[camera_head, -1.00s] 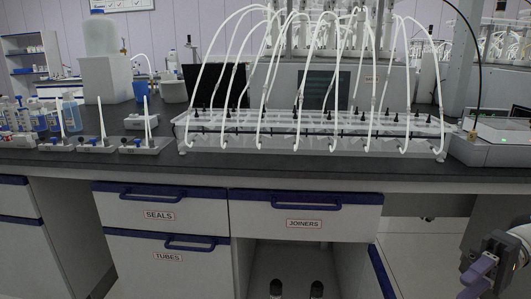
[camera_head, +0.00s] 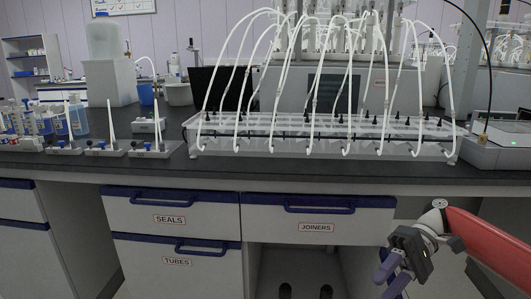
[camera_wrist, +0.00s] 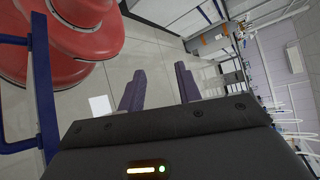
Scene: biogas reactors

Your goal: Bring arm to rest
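My gripper (camera_head: 392,286) is at the lower right of the head view, on the end of my red arm. It hangs in front of the bench, below the right end of the JOINERS drawer (camera_head: 317,219). In the wrist view my gripper (camera_wrist: 159,68) shows two purple fingers with a clear gap between them. The gap is empty and only pale floor (camera_wrist: 150,56) shows behind it. Nothing is held.
The black bench top (camera_head: 140,172) carries a white rack with tubes (camera_head: 320,146) and small stands at left. The SEALS drawer (camera_head: 168,210) and TUBES drawer (camera_head: 176,262) look shut. An open cabinet space (camera_head: 300,268) holds dark-topped items. A blue bar (camera_wrist: 40,85) stands close at left in the wrist view.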

